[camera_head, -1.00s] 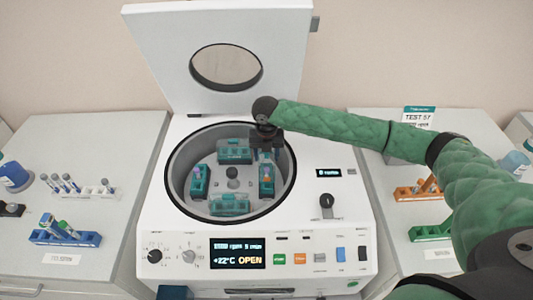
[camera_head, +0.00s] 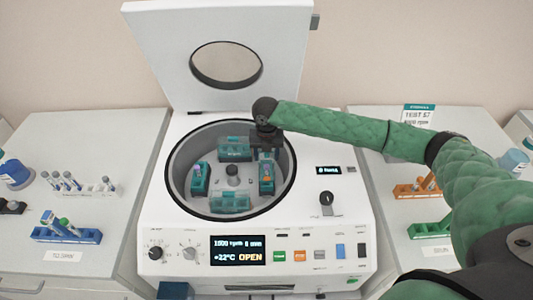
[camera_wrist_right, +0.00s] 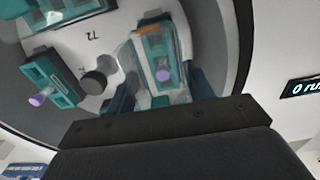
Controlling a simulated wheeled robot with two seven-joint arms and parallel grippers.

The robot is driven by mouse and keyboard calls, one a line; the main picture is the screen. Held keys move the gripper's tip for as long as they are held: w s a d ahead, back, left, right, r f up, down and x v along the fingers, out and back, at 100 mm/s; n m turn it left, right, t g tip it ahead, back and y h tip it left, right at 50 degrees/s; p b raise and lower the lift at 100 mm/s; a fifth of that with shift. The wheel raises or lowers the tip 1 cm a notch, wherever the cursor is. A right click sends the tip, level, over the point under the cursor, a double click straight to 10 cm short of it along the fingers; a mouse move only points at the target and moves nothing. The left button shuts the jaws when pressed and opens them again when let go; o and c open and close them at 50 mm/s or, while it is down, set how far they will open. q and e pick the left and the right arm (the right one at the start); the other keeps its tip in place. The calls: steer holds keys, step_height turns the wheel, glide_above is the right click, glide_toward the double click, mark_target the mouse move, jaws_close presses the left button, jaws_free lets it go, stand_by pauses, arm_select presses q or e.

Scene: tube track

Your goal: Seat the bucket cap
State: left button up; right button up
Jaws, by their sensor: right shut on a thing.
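The open centrifuge bowl holds teal buckets around a dark central hub. My right gripper (camera_head: 266,147) points down over the right-hand bucket (camera_head: 266,182). In the wrist view that bucket (camera_wrist_right: 153,48) has an orange mark and a purple-capped tube (camera_wrist_right: 163,74) in it. My right gripper (camera_wrist_right: 160,98) is shut on a clear bucket cap (camera_wrist_right: 186,50), its blue-grey fingers on either side. The cap overlaps the bucket in this view; I cannot tell whether it touches the rim or sits just above it. My left gripper is not in view.
The other buckets stand at the back (camera_head: 234,149), front (camera_head: 230,203) and left (camera_head: 199,180) of the bowl. The lid (camera_head: 285,60) stands open behind. Tube racks stand on the left bench (camera_head: 65,235) and the right bench (camera_head: 417,190).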

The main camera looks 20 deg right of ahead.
steer(key=shift+f, duration=0.3)
steer(key=shift+f+b, duration=0.45)
steer(key=shift+f, duration=0.6)
steer(key=shift+f, duration=0.5)
steer(key=shift+f, duration=0.35)
steer(key=shift+f, duration=0.1)
steer(key=shift+f, duration=0.55)
stand_by(0.3)
steer(key=o, duration=1.1)
steer(key=shift+c, duration=0.2)
